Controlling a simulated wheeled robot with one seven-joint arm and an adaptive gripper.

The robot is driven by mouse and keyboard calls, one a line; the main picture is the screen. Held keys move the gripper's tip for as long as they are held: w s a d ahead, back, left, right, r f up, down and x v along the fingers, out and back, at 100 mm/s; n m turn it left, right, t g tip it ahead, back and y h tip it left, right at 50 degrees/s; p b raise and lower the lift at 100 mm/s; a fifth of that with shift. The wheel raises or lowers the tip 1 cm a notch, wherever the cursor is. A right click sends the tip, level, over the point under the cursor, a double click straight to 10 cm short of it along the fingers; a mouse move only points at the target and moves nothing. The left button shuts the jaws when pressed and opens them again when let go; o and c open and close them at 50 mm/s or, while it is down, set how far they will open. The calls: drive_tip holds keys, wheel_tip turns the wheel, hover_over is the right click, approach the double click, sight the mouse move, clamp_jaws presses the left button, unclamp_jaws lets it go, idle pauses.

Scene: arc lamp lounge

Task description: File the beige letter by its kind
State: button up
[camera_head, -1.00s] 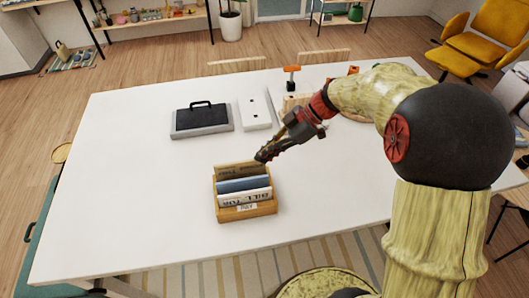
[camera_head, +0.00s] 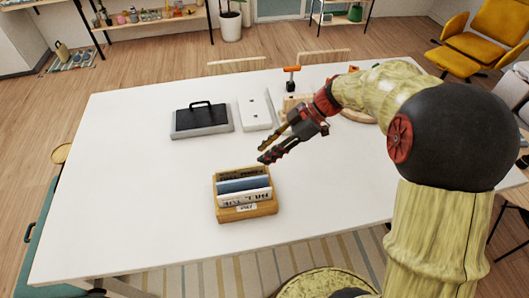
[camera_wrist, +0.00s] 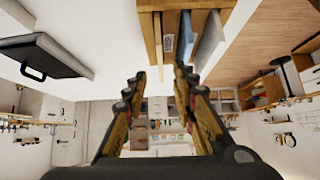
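The beige letter (camera_head: 238,174) stands in the rear slot of a wooden letter holder (camera_head: 247,211), mostly hidden by the letters in front; only its upper strip with dark print shows. A blue letter (camera_head: 243,185) and a white printed letter (camera_head: 245,196) stand ahead of it. My gripper (camera_head: 263,153) is above and behind the holder, to the right, with fingers spread and empty. In the wrist view my gripper (camera_wrist: 160,78) is also open, and the holder (camera_wrist: 147,42) and blue letter (camera_wrist: 208,42) show at the top, apart from the fingertips.
A black case with a handle on a grey base (camera_head: 202,121) and a white block (camera_head: 255,111) stand on the white table (camera_head: 130,200) behind the holder. An orange-topped clamp (camera_head: 291,78) is near the far edge. The table left of the holder is clear.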

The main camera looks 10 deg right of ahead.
drive_tip(key=v, duration=1)
drive_tip(key=shift+d+r, duration=0.2)
drive_tip(key=shift+r, duration=0.05)
drive_tip(key=s+d+f+m+h, duration=0.45)
drive_tip(key=s+m, duration=0.25)
drive_tip(key=m, duration=0.9)
drive_tip(key=s+a+r+t+h, duration=0.2)
drive_tip(key=s+a+r, duration=0.1)
drive_tip(key=s, duration=0.3)
drive_tip(key=s+a+r+m+t+h, duration=0.1)
drive_tip(key=s+a+r+t+h, duration=0.1)
drive_tip(key=s, duration=0.4)
wheel_tip(320, 180, up, 3)
drive_tip(key=shift+s+a+f+t, duration=0.15)
drive_tip(key=shift+s+a+t, duration=0.15)
drive_tip(key=shift+a+t, duration=0.4)
